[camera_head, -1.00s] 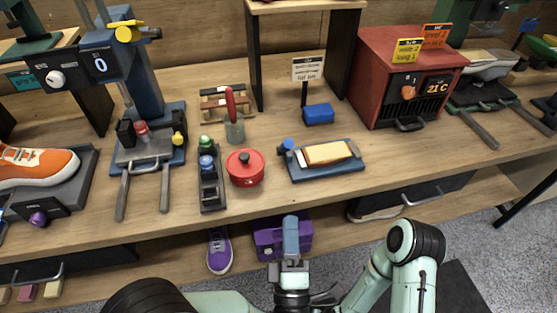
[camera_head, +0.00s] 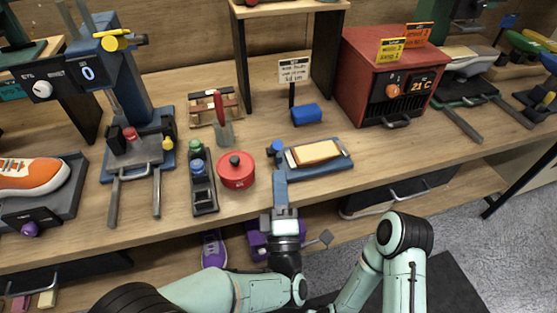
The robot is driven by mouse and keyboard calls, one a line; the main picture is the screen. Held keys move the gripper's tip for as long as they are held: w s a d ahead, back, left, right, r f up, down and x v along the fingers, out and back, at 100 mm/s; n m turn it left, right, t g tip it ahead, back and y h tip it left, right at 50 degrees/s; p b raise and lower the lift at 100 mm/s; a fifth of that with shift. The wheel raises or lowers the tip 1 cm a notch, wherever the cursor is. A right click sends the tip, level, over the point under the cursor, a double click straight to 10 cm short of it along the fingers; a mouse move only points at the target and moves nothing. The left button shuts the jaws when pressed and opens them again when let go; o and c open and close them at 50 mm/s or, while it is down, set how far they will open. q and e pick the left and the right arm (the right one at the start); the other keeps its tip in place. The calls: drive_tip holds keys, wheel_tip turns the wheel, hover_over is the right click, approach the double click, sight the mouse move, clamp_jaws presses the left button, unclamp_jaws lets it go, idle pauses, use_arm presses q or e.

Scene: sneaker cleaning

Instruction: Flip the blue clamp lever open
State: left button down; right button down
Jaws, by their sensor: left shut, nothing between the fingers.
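A blue clamp base (camera_head: 318,168) lies near the front edge of the workbench, with an orange-tan block edged in white (camera_head: 315,152) on top. A round blue lever knob (camera_head: 274,147) stands at its left end. My left gripper (camera_head: 280,176) is shut and empty. Its fingers point away from me, just below the knob in the head view, by the base's left front corner. Whether they touch the base or the knob I cannot tell. The lever's arm is too small to make out. My right arm shows at the lower right, but its gripper is not in view.
A red lidded pot (camera_head: 236,170) and a dark rack with green and blue bottles (camera_head: 203,187) stand to the left. A blue block (camera_head: 306,114) and a small sign (camera_head: 293,71) are behind. A red heater box (camera_head: 388,73) stands at the back right. Bare bench lies right of the clamp.

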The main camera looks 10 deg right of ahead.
sight(275, 145)
use_arm(q)
drive_tip(key=shift+x, duration=2.35)
use_arm(e)
drive_tip(key=shift+s+a+r, duration=0.2)
drive_tip(key=shift+s+r, duration=0.05)
drive_tip(key=shift+s, duration=0.15)
drive_tip(key=shift+r, duration=0.1)
